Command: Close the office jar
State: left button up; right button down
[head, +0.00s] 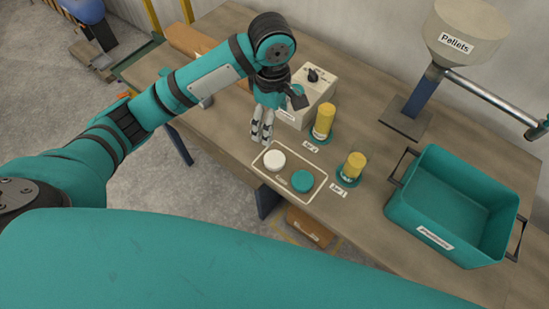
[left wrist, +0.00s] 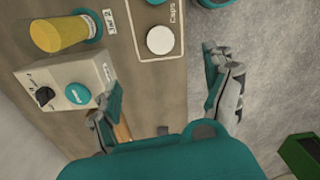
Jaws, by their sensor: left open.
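Two yellow jars stand on round teal bases, one farther back (head: 324,121) and one nearer (head: 353,166), each beside a small label. I see no cap on either. The back jar also shows in the left wrist view (left wrist: 60,33). A caps tray (head: 268,183) holds a white cap (head: 275,160) and a teal cap (head: 302,181). The white cap shows in the left wrist view (left wrist: 160,40). My left gripper (head: 262,138) is open and empty, just left of and behind the tray, near the table edge. Its spread fingers show in the left wrist view (left wrist: 158,92). My right gripper is out of view.
A white control box (head: 310,97) with a black knob stands behind my left gripper. A teal crate (head: 440,237) with handles is at the right. A hopper marked Pellets (head: 462,35) stands at the back right. Bare table (head: 385,150) lies between jars and crate.

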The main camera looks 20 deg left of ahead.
pick_arm(q)
jog(key=shift+w+a+r, duration=0.1)
jog(key=shift+a+r, duration=0.05)
jog(key=shift+r, duration=0.05)
send_over(275, 159)
jog(key=f, duration=1.2)
jog(key=shift+w+a+f, duration=0.1)
jog(key=shift+w+a, duration=0.15)
jog(key=shift+a, duration=0.1)
jog(key=shift+f, duration=0.1)
jog(key=f, duration=0.5)
jog(key=shift+s+d, duration=0.2)
jog(key=shift+d, duration=0.1)
